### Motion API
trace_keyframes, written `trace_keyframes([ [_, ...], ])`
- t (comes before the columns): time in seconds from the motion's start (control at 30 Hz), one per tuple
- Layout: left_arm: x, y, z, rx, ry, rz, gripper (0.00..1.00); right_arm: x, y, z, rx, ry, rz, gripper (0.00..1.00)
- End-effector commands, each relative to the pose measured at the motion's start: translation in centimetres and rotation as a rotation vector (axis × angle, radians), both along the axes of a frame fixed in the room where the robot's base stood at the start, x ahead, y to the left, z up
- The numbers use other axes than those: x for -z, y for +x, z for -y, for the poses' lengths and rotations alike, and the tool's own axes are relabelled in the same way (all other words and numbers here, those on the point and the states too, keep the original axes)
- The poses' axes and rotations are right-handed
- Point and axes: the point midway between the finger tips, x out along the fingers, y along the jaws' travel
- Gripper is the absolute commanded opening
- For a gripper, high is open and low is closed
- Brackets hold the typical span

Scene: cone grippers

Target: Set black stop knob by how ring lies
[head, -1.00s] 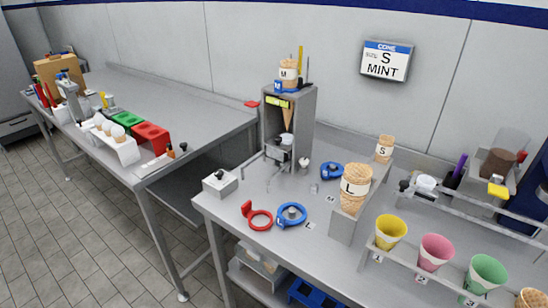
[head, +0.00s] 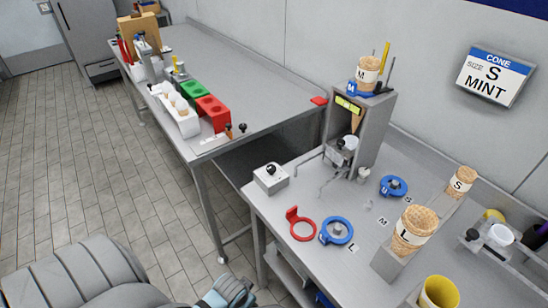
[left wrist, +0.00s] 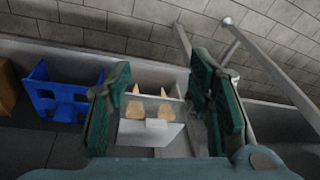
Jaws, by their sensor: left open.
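A black knob (head: 271,168) stands on a small grey box at the near left corner of the right bench. A red ring with an upright tab (head: 302,237) lies flat on the bench near it. A blue ring (head: 336,231) lies to its right by a label L, and another blue ring (head: 393,186) lies farther back. A further blue ring marked M sits atop the dispenser (head: 375,115). My left gripper is low at the bottom of the head view, off the bench; its green fingers (left wrist: 160,78) are apart and empty in the left wrist view. My right gripper is not seen.
A wall sign (head: 494,76) reads CONE, size S, MINT. Cone stacks (head: 412,232) stand in a metal holder at right. The left bench (head: 240,70) holds red and green blocks.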

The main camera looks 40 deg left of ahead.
Motion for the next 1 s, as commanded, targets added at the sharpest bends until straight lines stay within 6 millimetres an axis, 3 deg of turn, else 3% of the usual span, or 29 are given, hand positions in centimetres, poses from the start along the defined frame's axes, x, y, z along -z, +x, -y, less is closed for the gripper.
trace_keyframes([
  [0.03,-5.8,4.8,-1.0,-0.024,0.008,0.048,0.48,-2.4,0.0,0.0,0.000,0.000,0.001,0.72],
  [0.1,-12.0,10.3,-2.5,-0.082,0.010,0.083,0.48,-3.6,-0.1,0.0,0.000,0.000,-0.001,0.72],
  [0.2,-20.7,15.8,-4.3,-0.165,0.009,0.124,0.48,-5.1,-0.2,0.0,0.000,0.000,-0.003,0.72],
  [0.33,-29.0,22.4,-8.3,-0.331,-0.009,0.158,0.48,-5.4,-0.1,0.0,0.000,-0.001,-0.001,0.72],
  [0.4,-32.8,24.3,-9.9,-0.404,-0.028,0.172,0.48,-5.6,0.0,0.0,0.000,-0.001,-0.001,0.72],
  [0.47,-35.0,25.2,-10.7,-0.447,-0.040,0.179,0.48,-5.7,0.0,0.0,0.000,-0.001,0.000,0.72],
  [0.57,-35.7,25.9,-11.3,-0.474,-0.051,0.179,0.48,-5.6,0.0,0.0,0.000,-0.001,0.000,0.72],
  [0.67,-34.1,26.4,-11.6,-0.477,-0.052,0.177,0.48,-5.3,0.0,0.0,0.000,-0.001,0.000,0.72],
  [1.0,-25.0,29.5,-13.3,-0.476,-0.052,0.179,0.48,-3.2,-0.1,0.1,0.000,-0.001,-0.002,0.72],
])
